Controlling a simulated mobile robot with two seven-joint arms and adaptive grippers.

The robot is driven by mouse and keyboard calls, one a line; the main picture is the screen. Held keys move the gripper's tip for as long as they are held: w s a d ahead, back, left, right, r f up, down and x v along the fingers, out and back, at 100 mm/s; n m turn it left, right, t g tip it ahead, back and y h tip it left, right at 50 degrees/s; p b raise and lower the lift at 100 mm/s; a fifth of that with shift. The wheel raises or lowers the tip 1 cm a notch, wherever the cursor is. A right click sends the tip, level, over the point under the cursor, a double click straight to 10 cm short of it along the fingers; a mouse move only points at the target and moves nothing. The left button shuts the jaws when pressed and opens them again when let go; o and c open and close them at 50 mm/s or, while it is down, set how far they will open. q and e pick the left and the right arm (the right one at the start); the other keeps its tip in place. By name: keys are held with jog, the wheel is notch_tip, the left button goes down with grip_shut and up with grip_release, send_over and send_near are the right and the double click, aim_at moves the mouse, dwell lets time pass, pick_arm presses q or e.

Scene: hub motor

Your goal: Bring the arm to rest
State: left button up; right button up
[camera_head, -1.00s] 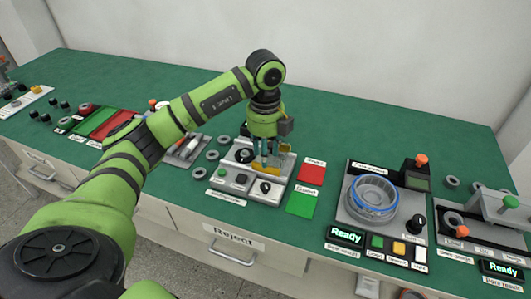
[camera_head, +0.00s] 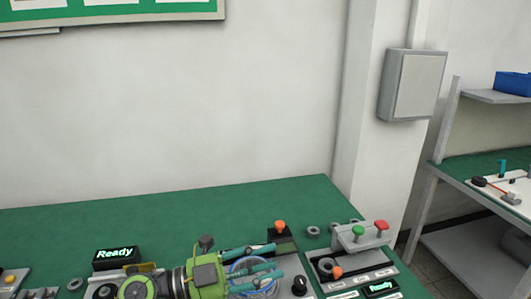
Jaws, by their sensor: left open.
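My left gripper (camera_head: 277,267) is low in the picture, with its green body to the left and its teal fingers pointing right. The fingers are spread apart with nothing seen between their tips. A blue-rimmed round part (camera_head: 238,267) shows partly behind the fingers, on the station with the orange knob. I cannot tell whether the fingers touch it. Most of my left arm is below or outside the frame. My right gripper is not in view.
A "Ready" display (camera_head: 117,253) stands left of the gripper. A grey fixture (camera_head: 362,236) with green and red knobs is at right. A wall box (camera_head: 413,85) and second bench (camera_head: 470,166) lie farther right.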

pick_arm(q)
jog(key=w+a+n+t+y, duration=0.4)
jog(key=a+n+t+y, duration=0.65)
jog(key=n+t, duration=0.6)
jog(key=s+a+f+n+g+y, duration=0.2)
jog(key=a+f+n+g+y, duration=0.25)
jog(key=f, duration=0.25)
jog(key=s+a+f+n+g+y, duration=0.3)
jog(key=a+f+n+y, duration=0.15)
jog(key=f, duration=0.25)
jog(key=s+f+g+h, duration=0.1)
jog(key=s+f+g, duration=0.55)
jog(key=s, duration=0.35)
jog(key=s+f+g+h, duration=0.1)
jog(key=s+f+g, duration=0.5)
jog(key=s, duration=0.5)
notch_tip(320, 180, down, 24)
jog(key=s, duration=0.2)
jog(key=s+a+f, duration=0.2)
jog(key=s+f, duration=1.2)
jog(key=s, duration=0.1)
jog(key=shift+s+a+f+m+g, duration=0.25)
jog(key=shift+f+m+g, duration=0.1)
jog(key=shift+g, duration=0.1)
